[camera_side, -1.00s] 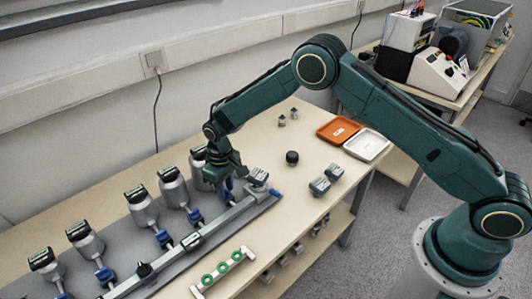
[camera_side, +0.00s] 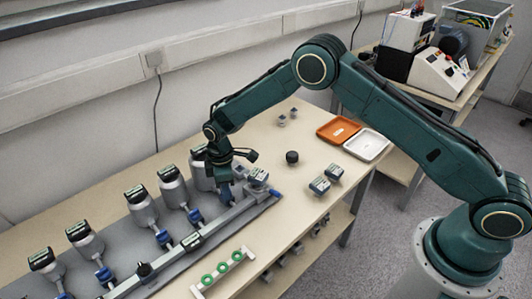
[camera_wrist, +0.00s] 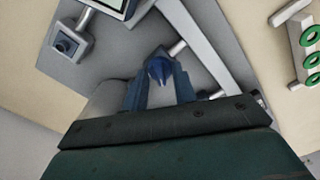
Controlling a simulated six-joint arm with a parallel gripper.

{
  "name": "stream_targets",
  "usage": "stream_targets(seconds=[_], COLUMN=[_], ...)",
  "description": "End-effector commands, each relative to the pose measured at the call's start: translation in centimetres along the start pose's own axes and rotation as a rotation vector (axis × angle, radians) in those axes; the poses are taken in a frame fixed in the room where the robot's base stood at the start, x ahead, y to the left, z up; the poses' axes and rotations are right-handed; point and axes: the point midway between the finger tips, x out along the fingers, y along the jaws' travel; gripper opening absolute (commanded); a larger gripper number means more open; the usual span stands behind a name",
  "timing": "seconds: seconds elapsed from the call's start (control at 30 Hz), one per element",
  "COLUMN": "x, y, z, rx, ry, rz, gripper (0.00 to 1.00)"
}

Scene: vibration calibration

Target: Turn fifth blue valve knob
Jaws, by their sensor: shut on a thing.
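Several grey canisters with dark display heads stand in a row, each with a blue valve knob in front; other knobs include one (camera_side: 195,215) just left of my gripper. My gripper (camera_side: 226,191) is at the right-end knob, the fifth from the left, pointing down. In the wrist view the blue knob (camera_wrist: 158,69) sits between the fingers of my gripper (camera_wrist: 159,85), which are shut on it. In the side view the gripper mostly hides this knob. The rightmost canister (camera_side: 201,178) is partly behind my gripper.
A grey manifold rail (camera_side: 218,219) with a display box (camera_side: 258,176) at its right end runs along the knobs. A white rack with green rings (camera_side: 222,267) lies in front. A black round knob (camera_side: 292,157), an orange tray (camera_side: 338,129) and a white tray (camera_side: 366,146) are to the right.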

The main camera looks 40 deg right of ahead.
Motion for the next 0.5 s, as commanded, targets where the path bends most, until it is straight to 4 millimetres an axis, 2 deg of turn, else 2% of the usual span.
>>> stream_targets(seconds=[0.47,0.5], x=[-0.01,-0.01], y=[-0.01,-0.01], z=[-0.16,-0.16], rx=[-0.026,-0.026], ry=[0.004,0.004], rz=[0.002,0.002], gripper=[0.05,0.29])
